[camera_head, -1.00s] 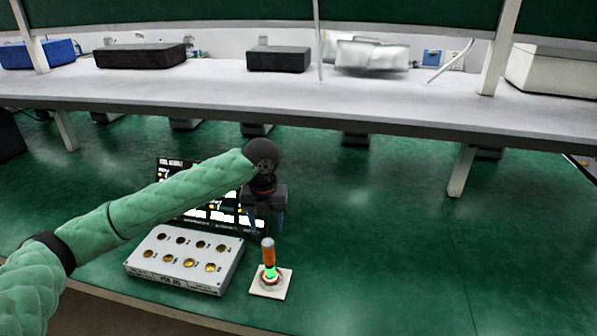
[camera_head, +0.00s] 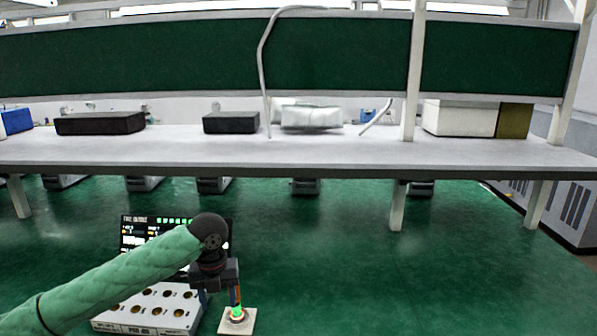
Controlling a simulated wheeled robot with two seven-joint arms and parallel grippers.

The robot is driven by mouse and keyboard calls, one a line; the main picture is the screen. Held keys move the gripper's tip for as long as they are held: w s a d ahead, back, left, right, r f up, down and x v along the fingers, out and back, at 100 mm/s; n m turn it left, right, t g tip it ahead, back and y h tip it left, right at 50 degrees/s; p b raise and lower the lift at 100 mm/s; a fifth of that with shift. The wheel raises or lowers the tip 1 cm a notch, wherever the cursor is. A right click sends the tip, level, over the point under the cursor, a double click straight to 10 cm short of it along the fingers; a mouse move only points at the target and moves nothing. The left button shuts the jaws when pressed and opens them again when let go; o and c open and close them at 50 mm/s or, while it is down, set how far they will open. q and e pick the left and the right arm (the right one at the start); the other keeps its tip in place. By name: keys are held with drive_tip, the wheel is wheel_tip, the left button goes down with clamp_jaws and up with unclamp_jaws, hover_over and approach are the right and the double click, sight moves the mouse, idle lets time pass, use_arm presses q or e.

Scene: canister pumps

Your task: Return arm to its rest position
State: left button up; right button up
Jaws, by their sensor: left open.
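My left arm, in a green quilted sleeve, reaches in from the lower left in the head view. My left gripper (camera_head: 218,290) points down over the green table, in front of the screen and just left of the signal lamp. The signal lamp (camera_head: 237,303), orange and green, stands upright on a white square base and is partly hidden behind the gripper. The grey box with round sockets (camera_head: 150,309) is partly covered by my arm. The dark display screen (camera_head: 140,232) stands behind it, also partly covered. My right gripper is not in view.
A raised white shelf (camera_head: 350,151) crosses behind the work area on white legs. It carries black boxes (camera_head: 100,123), a clear plastic-wrapped item (camera_head: 311,117) and a white box (camera_head: 459,117). The green table (camera_head: 340,270) is clear to the right of the lamp.

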use_arm(q)
drive_tip(key=s+d+f+n+t+h, duration=0.2)
drive_tip(key=s+d+f+n+h, duration=0.2)
drive_tip(key=s+d+f+n, duration=0.9)
drive_tip(key=s+a+f+n+t+y, duration=0.1)
drive_tip(key=s+a+f+n, duration=0.35)
drive_tip(key=s+n, duration=0.2)
drive_tip(key=s+a+f+n+y, duration=0.2)
drive_tip(key=s+a+f+n, duration=0.1)
drive_tip(key=s+a+n, duration=0.4)
drive_tip(key=s+a+f+n+t+y, duration=0.1)
drive_tip(key=s+a+f+n, duration=0.25)
drive_tip(key=s+n, duration=0.35)
drive_tip(key=s+d+f+g, duration=0.1)
drive_tip(key=s+d+f, duration=0.1)
drive_tip(key=f, duration=1.6)
drive_tip(key=s+d+f+m+g, duration=0.1)
drive_tip(key=s+d+f, duration=0.1)
drive_tip(key=f, duration=1.6)
drive_tip(key=shift+s+f+g+h, duration=0.3)
drive_tip(key=shift+s+g, duration=0.1)
drive_tip(key=shift+s, duration=0.1)
drive_tip(key=shift+d+m, duration=0.1)
drive_tip(key=shift+m, duration=0.15)
